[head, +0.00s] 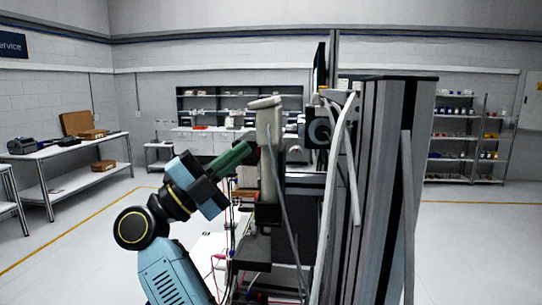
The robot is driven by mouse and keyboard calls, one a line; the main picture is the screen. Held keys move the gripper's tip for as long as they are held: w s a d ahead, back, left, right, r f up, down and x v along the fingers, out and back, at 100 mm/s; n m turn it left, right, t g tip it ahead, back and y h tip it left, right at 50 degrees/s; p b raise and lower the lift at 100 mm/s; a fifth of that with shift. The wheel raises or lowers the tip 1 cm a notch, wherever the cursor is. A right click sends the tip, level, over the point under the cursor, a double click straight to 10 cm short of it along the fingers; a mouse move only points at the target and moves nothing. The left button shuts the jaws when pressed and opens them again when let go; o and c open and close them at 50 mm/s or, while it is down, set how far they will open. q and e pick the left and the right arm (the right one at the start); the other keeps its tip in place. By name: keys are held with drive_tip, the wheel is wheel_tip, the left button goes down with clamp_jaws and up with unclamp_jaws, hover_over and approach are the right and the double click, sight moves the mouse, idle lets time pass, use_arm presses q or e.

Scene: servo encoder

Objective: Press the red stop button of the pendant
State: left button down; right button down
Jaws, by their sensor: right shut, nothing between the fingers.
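My right gripper (234,156) is at the end of the blue-grey arm in the middle of the head view, its green end pointing up and right. It is shut and empty. Just right of its tip stands a tall beige piece (267,135) with a flared top and a grey cable hanging beside it. It may be the pendant seen from its edge, but I cannot tell for sure. Whether the gripper tip touches it cannot be told from this angle. I cannot make out the red stop button. My left gripper is not in view.
A tall grey machine column (384,190) with pale cables fills the middle right. Red and dark wires (219,262) hang below the gripper. A workbench (70,150) stands at the left and a shelf rack (458,140) at the right. The floor on both sides is open.

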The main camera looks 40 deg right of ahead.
drive_tip(key=shift+s+d, duration=0.1)
idle(0.5)
drive_tip(key=shift+s+d, duration=0.2)
drive_tip(key=shift+s, duration=0.15)
idle(0.4)
drive_tip(key=shift+w+a, duration=0.3)
drive_tip(key=shift+w, duration=0.15)
drive_tip(key=w+a, duration=0.2)
drive_tip(key=w+a+b, duration=0.1)
drive_tip(key=w+a, duration=0.1)
drive_tip(key=shift+w, duration=0.25)
idle(0.5)
drive_tip(key=shift+d, duration=0.1)
idle(0.5)
